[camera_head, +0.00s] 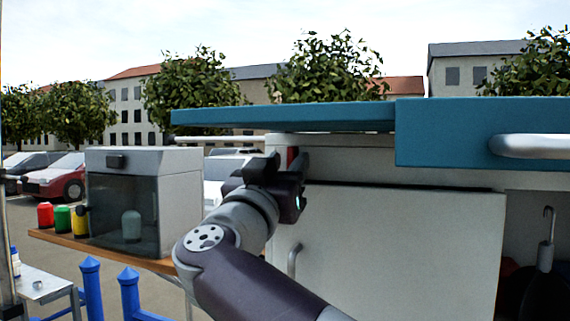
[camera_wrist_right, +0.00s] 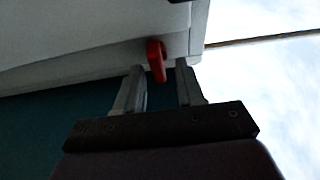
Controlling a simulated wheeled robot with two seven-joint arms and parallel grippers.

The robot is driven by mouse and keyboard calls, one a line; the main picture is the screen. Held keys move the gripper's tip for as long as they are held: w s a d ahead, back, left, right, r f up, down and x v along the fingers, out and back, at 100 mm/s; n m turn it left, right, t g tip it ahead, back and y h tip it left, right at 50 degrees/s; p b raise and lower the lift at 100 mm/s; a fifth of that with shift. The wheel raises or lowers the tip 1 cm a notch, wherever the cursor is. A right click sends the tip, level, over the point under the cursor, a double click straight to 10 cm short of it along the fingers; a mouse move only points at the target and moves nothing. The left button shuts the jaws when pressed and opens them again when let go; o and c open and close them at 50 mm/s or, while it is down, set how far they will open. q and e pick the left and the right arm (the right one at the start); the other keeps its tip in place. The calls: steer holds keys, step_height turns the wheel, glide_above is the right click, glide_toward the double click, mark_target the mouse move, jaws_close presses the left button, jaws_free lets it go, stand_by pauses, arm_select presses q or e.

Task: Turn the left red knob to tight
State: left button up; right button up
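The red knob (camera_head: 292,154) is on the white cabinet's upper left corner, under the teal top; only a small part shows behind my right gripper (camera_head: 282,168). In the right wrist view the red knob (camera_wrist_right: 156,60) hangs as a short lever from the cabinet's edge. My right gripper (camera_wrist_right: 160,68) is open there, one finger on each side of the knob's lower end, the knob closer to the left finger. I cannot tell whether a finger touches it. My left gripper is not in view.
The teal top (camera_head: 285,117) overhangs the gripper closely. The white cabinet door (camera_head: 400,250) with a handle (camera_head: 293,260) is below right. A glass-fronted box (camera_head: 125,215) and several coloured canisters stand on a wooden shelf (camera_head: 160,264) at left.

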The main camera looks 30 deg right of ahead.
steer(key=shift+w+f, duration=0.1)
steer(key=shift+w, duration=0.05)
steer(key=c, duration=0.5)
steer(key=shift+d, duration=0.2)
jaws_close()
steer(key=shift+m+g, duration=0.4)
steer(key=shift+m, duration=0.2)
steer(key=m+g+h, duration=0.1)
steer(key=m, duration=0.2)
steer(key=shift+f+b, duration=0.1)
steer(key=shift+b, duration=0.25)
steer(key=m+g, duration=0.1)
steer(key=m, duration=0.1)
steer(key=m+g+h, duration=0.1)
steer(key=m, duration=0.2)
steer(key=shift+w+a+g, duration=0.1)
steer(key=shift+g, duration=0.3)
steer(key=m+g, duration=0.2)
steer(key=m, duration=0.4)
steer(key=m+g+p, duration=0.1)
steer(key=m, duration=0.2)
steer(key=m+g+y+p, duration=0.1)
steer(key=m, duration=0.1)
steer(key=shift+r+m, duration=0.2)
steer(key=shift+m, duration=0.2)
steer(key=shift+g+y, duration=0.3)
